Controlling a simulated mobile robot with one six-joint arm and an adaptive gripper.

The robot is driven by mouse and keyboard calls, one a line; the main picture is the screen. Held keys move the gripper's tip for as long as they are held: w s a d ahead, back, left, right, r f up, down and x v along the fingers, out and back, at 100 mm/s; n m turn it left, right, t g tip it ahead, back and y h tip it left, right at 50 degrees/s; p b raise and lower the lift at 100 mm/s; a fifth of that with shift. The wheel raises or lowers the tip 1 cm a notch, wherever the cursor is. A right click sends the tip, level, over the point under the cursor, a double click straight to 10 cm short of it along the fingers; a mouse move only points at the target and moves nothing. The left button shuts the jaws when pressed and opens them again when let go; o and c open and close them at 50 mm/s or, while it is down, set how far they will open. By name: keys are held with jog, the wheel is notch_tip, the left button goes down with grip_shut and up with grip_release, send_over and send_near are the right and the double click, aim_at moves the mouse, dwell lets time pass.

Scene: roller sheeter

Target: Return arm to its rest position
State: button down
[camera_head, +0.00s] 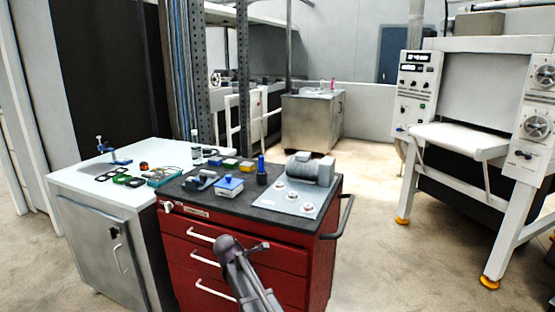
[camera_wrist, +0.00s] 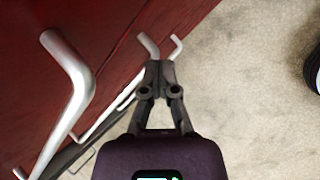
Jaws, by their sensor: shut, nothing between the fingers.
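My gripper (camera_wrist: 158,72) is shut and empty in the wrist view, with its fingertips together. It points down along the drawer fronts of the red tool cabinet (camera_head: 240,262). In the head view my arm shows at the bottom centre, in front of the cabinet; the gripper itself cannot be made out there. The drawer handles, including one at the left of the wrist view (camera_wrist: 68,95), lie beside and beyond the fingers. I cannot tell whether the fingertips touch the handle behind them. The drawers look closed in the head view.
The cabinet's dark top holds a grey motor on a plate (camera_head: 308,170), a blue-lidded box (camera_head: 229,186) and small parts. A white-topped cabinet (camera_head: 92,183) stands left. The white roller machine (camera_head: 462,138) stands right. Open floor (camera_head: 375,215) lies between the red cabinet and the machine.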

jog(key=s+d+f+m+g+y, duration=0.3)
jog(key=s+d+m+g+y, duration=0.15)
jog(key=s+d+m, duration=2.05)
notch_tip(320, 180, up, 19)
jog(key=w+d+n+p, duration=0.1)
jog(key=n+p, duration=0.2)
jog(key=p, duration=1.5)
jog(key=shift+w+d+f+g+h, duration=0.2)
jog(key=shift+w+d+g+h, duration=0.1)
jog(key=shift+w+g+h, duration=0.05)
